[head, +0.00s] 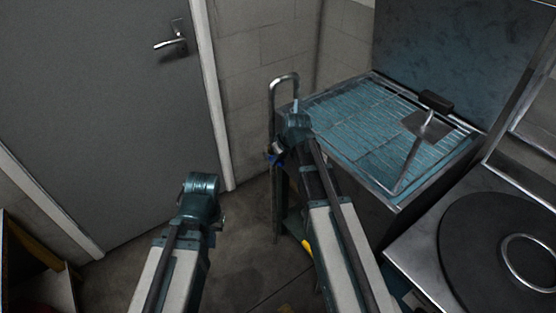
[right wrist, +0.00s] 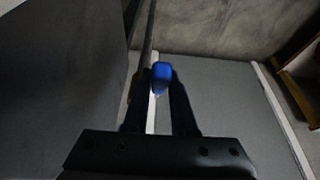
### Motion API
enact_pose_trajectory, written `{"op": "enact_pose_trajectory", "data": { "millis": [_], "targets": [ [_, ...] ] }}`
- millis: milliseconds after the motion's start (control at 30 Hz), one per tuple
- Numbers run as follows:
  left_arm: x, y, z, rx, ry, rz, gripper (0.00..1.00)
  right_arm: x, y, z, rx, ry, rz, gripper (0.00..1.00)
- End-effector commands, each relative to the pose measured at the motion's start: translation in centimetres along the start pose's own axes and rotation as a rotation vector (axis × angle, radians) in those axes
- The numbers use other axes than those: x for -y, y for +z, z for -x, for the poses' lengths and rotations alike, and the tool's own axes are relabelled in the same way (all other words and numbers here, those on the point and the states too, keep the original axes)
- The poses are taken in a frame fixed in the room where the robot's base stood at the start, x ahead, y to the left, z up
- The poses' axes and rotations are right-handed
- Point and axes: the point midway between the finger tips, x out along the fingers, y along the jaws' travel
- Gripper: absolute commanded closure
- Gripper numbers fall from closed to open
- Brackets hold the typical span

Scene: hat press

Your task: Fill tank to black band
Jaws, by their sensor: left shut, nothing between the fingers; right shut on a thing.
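The tank (head: 349,194) is a metal box at the right of the head view, with a wire grid over blue-tinted content. A curved metal tap pipe (head: 273,100) stands at its left corner, its end turned down over the tank. A pale blue strip (head: 296,105) under the spout looks like water. My right gripper (head: 277,154) is shut on a blue tap handle (right wrist: 161,73) beside the pipe; the handle sits between its fingertips in the right wrist view. My left gripper (head: 202,183) is shut and empty, left of the tap. I cannot make out the black band or water level.
A flat paddle with a bent rod (head: 428,125) lies over the grid. A raised lid (head: 450,40) stands behind the tank. A black round plate with a ring (head: 478,245) is at the lower right. A grey door (head: 105,110) is left; the floor before it is clear.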

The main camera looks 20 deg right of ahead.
Motion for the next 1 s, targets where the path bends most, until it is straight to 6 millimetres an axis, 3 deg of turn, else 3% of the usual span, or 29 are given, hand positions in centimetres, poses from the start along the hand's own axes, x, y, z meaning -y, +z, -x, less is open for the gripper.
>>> {"op": "enact_pose_trajectory", "data": {
  "millis": [633,1000],
  "targets": [
    [0.0,0.0,-0.3,0.000,0.000,0.000,1.00,0.0,0.2,-0.2,-0.009,0.000,0.000,1.00],
    [-0.6,-0.4,-6.1,0.000,0.000,0.000,1.00,0.1,2.4,-2.5,-0.266,-0.001,-0.001,1.00]
  ]
}}
